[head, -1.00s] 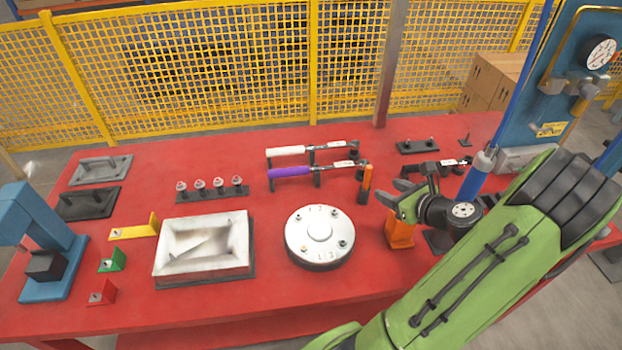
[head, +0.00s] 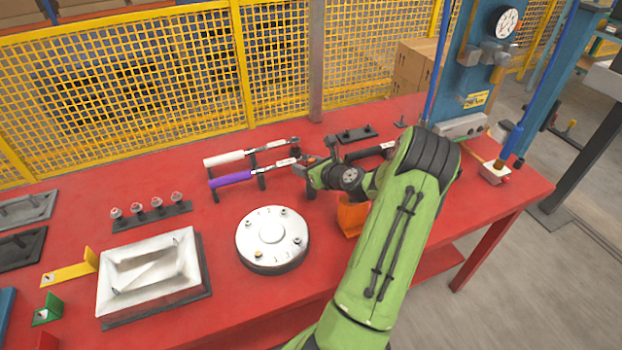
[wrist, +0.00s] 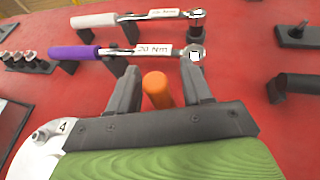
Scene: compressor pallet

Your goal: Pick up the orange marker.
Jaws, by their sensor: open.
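The orange marker (wrist: 157,90) shows in the wrist view as a rounded orange top between the two dark fingers of my gripper (wrist: 160,82). The fingers are apart, one on each side of it, with a visible gap at least on the right. Its lower part is hidden by my gripper's body. In the head view my gripper (head: 308,172) is over the red table beside the ends of the torque wrenches, and the marker is mostly hidden there.
A purple-handled wrench (head: 232,179) and a white-handled wrench (head: 225,158) lie on stands just beyond. A round silver flange (head: 272,235) stands to the left. An orange block (head: 350,218) is below my arm. A blue press (head: 470,70) stands at the right.

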